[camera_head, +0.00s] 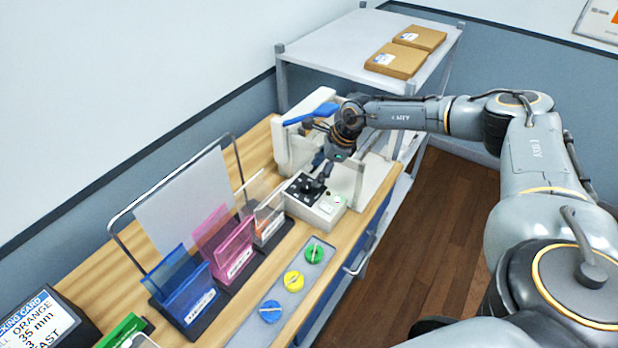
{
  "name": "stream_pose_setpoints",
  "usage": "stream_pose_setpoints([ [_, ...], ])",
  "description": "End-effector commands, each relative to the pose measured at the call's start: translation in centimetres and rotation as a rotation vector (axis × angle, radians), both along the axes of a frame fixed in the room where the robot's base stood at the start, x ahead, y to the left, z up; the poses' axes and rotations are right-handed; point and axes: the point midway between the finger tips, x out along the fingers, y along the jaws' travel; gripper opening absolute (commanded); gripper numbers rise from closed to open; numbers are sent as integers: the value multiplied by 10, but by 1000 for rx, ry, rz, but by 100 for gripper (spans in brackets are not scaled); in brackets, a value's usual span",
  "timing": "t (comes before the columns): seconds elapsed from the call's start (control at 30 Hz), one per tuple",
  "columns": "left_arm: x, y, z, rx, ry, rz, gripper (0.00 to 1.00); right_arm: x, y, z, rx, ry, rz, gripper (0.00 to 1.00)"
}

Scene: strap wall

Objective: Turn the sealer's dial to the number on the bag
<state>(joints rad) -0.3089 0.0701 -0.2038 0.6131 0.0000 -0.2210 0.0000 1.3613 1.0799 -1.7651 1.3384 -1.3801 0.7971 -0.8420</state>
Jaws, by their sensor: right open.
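The sealer (349,180) is a cream machine with a blue lever, standing on the wooden bench. A pale control box (323,213) with a black panel sits at its front. My right gripper (317,182) points down over this panel, open, with its fingertips close to it. The gripper hides most of the panel, so the dial and its setting cannot be read. I cannot tell whether the fingers touch the dial. No number on a bag can be made out. My left gripper is not in view.
Blue (186,290), pink (224,247) and clear (266,217) holders stand left of the control box. Green (314,253), yellow (293,281) and blue (270,311) knobs lie on a grey strip. A packing card (40,325) reads "ORANGE", "35 mm" and "FAST". Boxes (397,61) rest on a rear cart.

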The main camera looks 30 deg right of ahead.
Motion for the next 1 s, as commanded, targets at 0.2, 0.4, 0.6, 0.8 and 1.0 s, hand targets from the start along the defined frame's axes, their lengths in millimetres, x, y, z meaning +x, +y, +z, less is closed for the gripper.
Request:
stream_pose_setpoints([
  [0.2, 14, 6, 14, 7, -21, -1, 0, 13, 11, -37, -2, 2, 1, 57],
  [0.4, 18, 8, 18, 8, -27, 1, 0, 20, 15, -56, 0, 1, 0, 57],
  [0.6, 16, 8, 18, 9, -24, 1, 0, 21, 16, -60, 0, -1, 0, 57],
  [0.8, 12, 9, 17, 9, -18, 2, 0, 21, 16, -60, 0, -1, 0, 47],
  [1.0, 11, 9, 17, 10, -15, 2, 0, 21, 16, -60, 0, -1, 0, 6],
])
